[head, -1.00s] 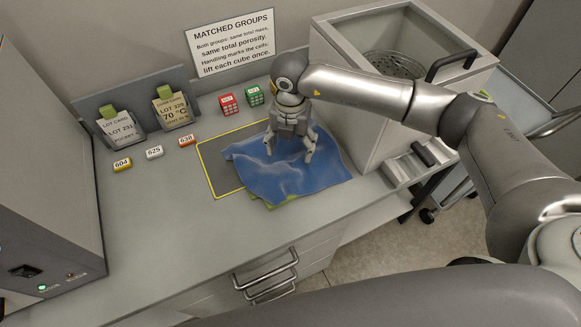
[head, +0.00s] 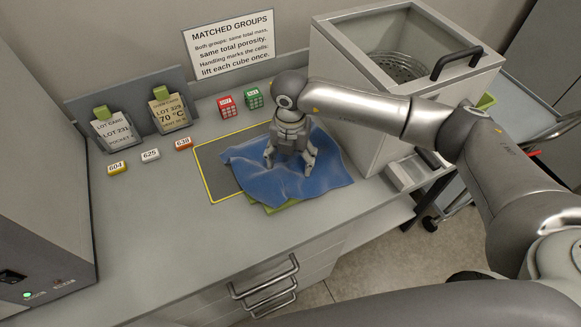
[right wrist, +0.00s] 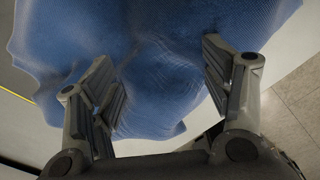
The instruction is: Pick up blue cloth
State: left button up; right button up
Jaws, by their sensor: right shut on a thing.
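The blue cloth (head: 252,180) lies rumpled over the right part of a dark mat (head: 212,172) with a yellow border. Its right side spreads past the mat onto the counter. My right gripper (head: 289,167) points down onto the cloth. In the right wrist view, the cloth (right wrist: 160,85) bulges up between its two fingers (right wrist: 162,62), which stand well apart and grip a bunched part of it. Something yellow-green (head: 283,206) shows from under the cloth's front edge. My left gripper is not in view.
A red cube (head: 228,107) and a green cube (head: 254,98) stand behind the mat. Number tags (head: 150,155) and card holders (head: 112,128) are at left. A grey open bin (head: 375,125) stands close on the right. The counter's front left (head: 150,230) is clear.

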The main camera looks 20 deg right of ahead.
jog(key=shift+s+f, duration=0.15)
jog(key=c, duration=0.6)
grip_shut()
dwell(1.4)
notch_tip(320, 180, up, 12)
jog(key=p, duration=0.7)
